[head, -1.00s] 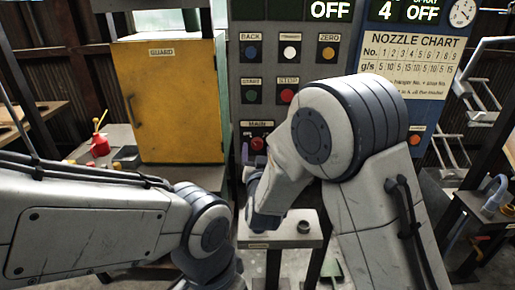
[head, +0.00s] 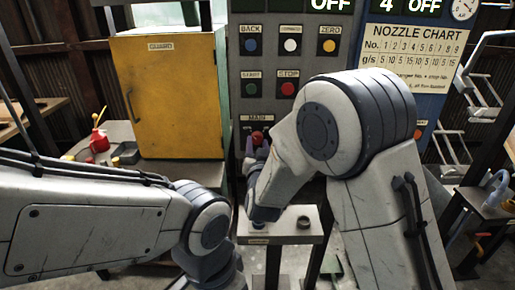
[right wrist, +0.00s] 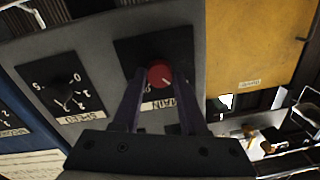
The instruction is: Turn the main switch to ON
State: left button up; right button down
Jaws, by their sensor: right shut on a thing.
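The main switch is a red round knob (head: 257,137) on a dark plate under the MAIN label, low on the grey control panel. My right gripper (head: 255,147) is at it, its purple fingers partly hidden by my wrist. In the right wrist view the red knob (right wrist: 159,73) sits between the two purple fingertips (right wrist: 160,75), with the fingers shut on its sides. A short pale mark shows on the knob, and the MAIN label (right wrist: 160,103) is partly covered by the fingers. The panel display (head: 331,5) reads OFF. My left gripper is out of sight below its wrist.
Several push buttons, among them START (head: 251,89) and STOP (head: 288,89), sit above the switch. A SPEED dial (right wrist: 66,95) is beside it. A yellow GUARD cabinet (head: 168,100) stands left of the panel. A small grey stand (head: 310,238) is below.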

jog(key=m+b, duration=0.7)
jog(key=b, duration=0.2)
jog(key=m+b, duration=0.7)
jog(key=b, duration=0.3)
jog(key=shift+a+f+t+h+b, duration=0.15)
jog(key=shift+f+t+h+b, duration=0.05)
jog(key=shift+t+h+b, duration=0.1)
jog(key=shift+r+m+b, duration=0.2)
jog(key=shift+m+b, duration=1.35)
jog(key=shift+m, duration=0.25)
jog(key=shift+c, duration=2.2)
grip_release()
jog(key=s, duration=1)
jog(key=shift+s+f, duration=0.25)
jog(key=shift+f, duration=0.1)
